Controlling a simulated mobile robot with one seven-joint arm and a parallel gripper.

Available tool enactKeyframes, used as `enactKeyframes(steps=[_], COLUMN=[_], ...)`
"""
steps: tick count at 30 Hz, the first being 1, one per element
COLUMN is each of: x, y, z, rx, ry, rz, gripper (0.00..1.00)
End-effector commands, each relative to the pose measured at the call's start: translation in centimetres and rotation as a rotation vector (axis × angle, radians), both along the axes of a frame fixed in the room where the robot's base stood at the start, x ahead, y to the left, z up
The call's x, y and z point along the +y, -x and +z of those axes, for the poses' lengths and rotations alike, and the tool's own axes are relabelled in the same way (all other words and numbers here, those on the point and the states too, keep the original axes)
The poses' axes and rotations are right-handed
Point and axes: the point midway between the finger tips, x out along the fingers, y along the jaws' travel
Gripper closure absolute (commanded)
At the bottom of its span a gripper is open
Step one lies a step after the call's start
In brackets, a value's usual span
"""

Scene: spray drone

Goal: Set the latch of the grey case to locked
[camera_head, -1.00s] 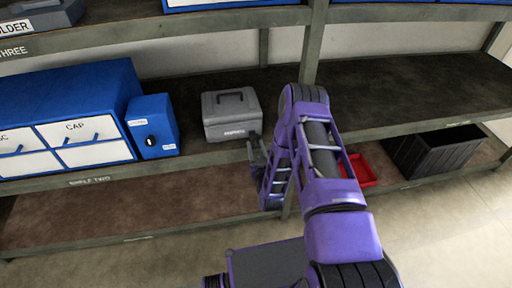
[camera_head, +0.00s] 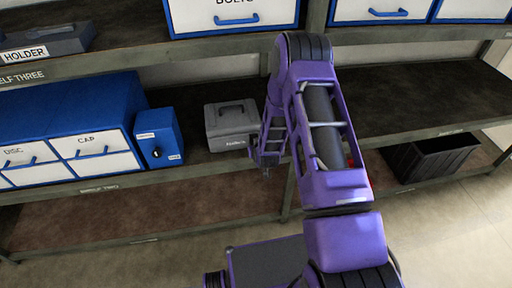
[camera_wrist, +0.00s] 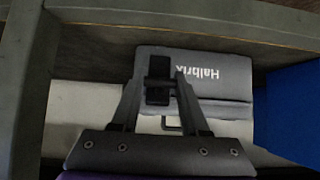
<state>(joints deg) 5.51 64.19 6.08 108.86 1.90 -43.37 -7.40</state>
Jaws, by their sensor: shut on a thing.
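The grey case (camera_head: 230,126) stands on the middle shelf with its carry handle on top. In the wrist view the case (camera_wrist: 205,75) shows its lettering upside down. A dark latch piece (camera_wrist: 158,96) is on its front, beside the lettering. My gripper (camera_wrist: 160,82) has its two fingertips on either side of this dark piece and is shut on it. The exact latch position is hard to read. In the head view my arm's end is at the right front corner of the case, and the fingertips are mostly hidden there.
A blue box with a black knob (camera_head: 158,138) stands close left of the case, with a blue drawer cabinet (camera_head: 70,125) beyond it. A shelf post (camera_wrist: 30,90) rises close beside the gripper. A black crate (camera_head: 435,155) stands on the lower shelf at right.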

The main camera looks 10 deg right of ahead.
Motion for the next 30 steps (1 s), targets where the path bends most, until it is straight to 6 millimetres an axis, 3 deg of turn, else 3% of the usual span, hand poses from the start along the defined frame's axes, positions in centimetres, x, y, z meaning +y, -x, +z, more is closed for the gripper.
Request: enactKeyframes(steps=[12, 30], x=[0.1, 0.0], y=[-1.4, -1.6], z=[1.5, 1.5], rx=[0.227, 0.287], ry=[0.000, 0.000], rz=[0.001, 0.000], gripper=[1.00, 1.00])
